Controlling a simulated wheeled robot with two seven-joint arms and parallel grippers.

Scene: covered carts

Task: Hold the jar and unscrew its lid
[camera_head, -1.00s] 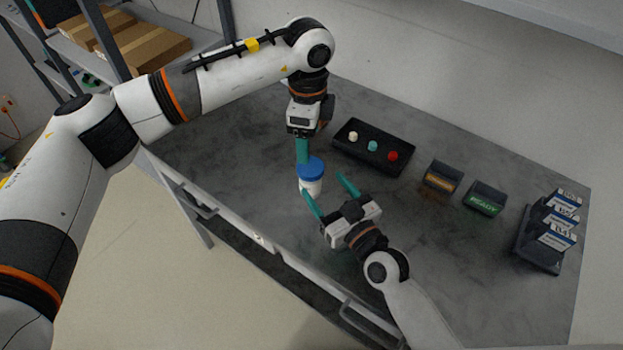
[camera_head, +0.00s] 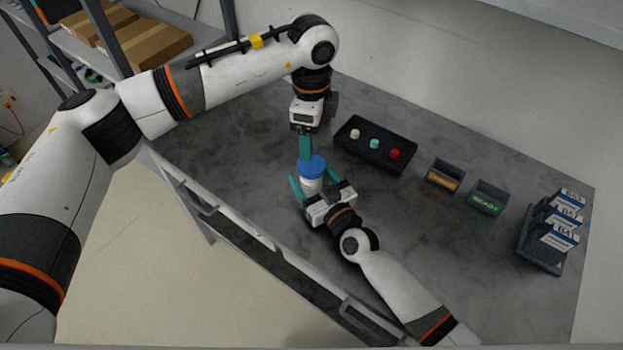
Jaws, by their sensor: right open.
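A white jar (camera_head: 310,186) with a blue lid (camera_head: 312,166) stands upright on the grey table. My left gripper (camera_head: 305,154) points down from above at the lid's far side. Its teal fingers show edge-on, so I cannot tell whether they are apart or whether they touch the lid. My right gripper (camera_head: 312,179) is open, low on the near side of the jar. One teal finger is left of the jar and the other is right of it. The jar's lower part is hidden by the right gripper.
A black tray (camera_head: 350,156) with white, teal and red caps lies behind the jar. Two small labelled bins, orange (camera_head: 441,181) and green (camera_head: 484,204), stand to the right. A dark rack (camera_head: 536,250) with labelled boxes is farther right. The table's front edge is close to the jar.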

